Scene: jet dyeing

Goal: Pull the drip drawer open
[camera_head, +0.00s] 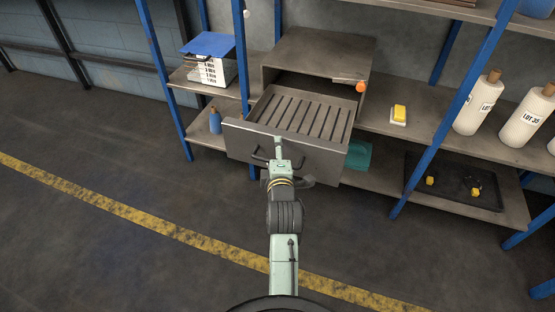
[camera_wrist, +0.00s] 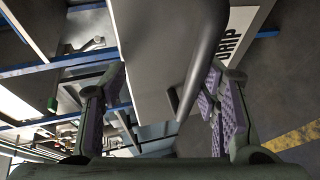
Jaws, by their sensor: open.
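The drip drawer (camera_head: 285,148) is a grey metal drawer that stands pulled out of its cabinet (camera_head: 318,48) in the head view. Its slotted grate floor shows. Its front also shows in the wrist view (camera_wrist: 140,45), with a white label (camera_wrist: 235,35) reading "DRIP". The dark handle (camera_head: 260,158) is on the drawer front, partly hidden by my arm. In the wrist view the handle bar (camera_wrist: 180,45) reaches between the fingers of my gripper (camera_wrist: 165,88). The fingers are open, with gaps beside the bar. The head view mostly hides them.
Blue rack posts (camera_head: 450,125) stand on both sides. A blue-topped box (camera_head: 212,60) sits on the left shelf. A yellow block (camera_head: 399,112), white "LOT" rolls (camera_head: 480,100) and a black tray (camera_head: 452,182) are at right. The floor (camera_head: 130,150) in front is clear.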

